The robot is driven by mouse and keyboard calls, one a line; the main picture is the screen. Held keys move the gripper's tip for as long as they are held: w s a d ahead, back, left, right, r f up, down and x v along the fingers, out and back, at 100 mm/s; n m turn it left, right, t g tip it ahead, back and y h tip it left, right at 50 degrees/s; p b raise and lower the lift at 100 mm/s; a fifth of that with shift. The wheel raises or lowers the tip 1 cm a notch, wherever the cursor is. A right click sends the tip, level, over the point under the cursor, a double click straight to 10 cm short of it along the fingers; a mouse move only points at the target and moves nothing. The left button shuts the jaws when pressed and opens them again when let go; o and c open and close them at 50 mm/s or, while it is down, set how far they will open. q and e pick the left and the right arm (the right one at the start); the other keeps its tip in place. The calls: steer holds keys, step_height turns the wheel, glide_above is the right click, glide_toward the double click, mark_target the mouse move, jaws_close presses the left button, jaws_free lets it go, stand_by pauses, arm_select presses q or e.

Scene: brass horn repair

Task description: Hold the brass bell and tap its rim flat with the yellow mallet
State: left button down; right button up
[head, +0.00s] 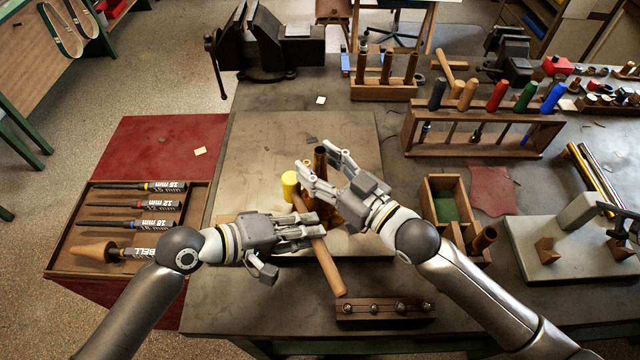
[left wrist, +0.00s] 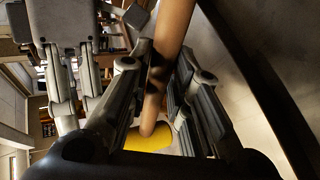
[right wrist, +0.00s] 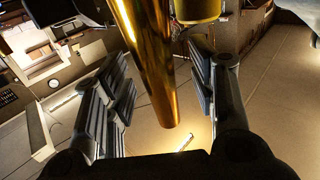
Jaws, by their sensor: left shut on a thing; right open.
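The yellow mallet has its yellow head (head: 290,185) at the far end and its wooden handle (head: 328,268) slanting toward the front edge. My left gripper (head: 314,226) is shut on the handle; the left wrist view shows the handle (left wrist: 172,40) between the fingers and the yellow head (left wrist: 150,142) beyond. The brass bell (head: 320,160) stands at the board, its tube upright and its lower part largely hidden by my right gripper (head: 314,158). That gripper is open, with the brass tube (right wrist: 155,65) between its fingers and gaps at the sides.
A tool tray (head: 60,262) lies left of the board (head: 250,140). A small divided wooden box (head: 430,205) stands close right of my right arm. A rack of coloured handles (head: 480,140) is behind it. A wooden block with metal balls (head: 385,318) lies in front.

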steer(key=v, duration=1.2)
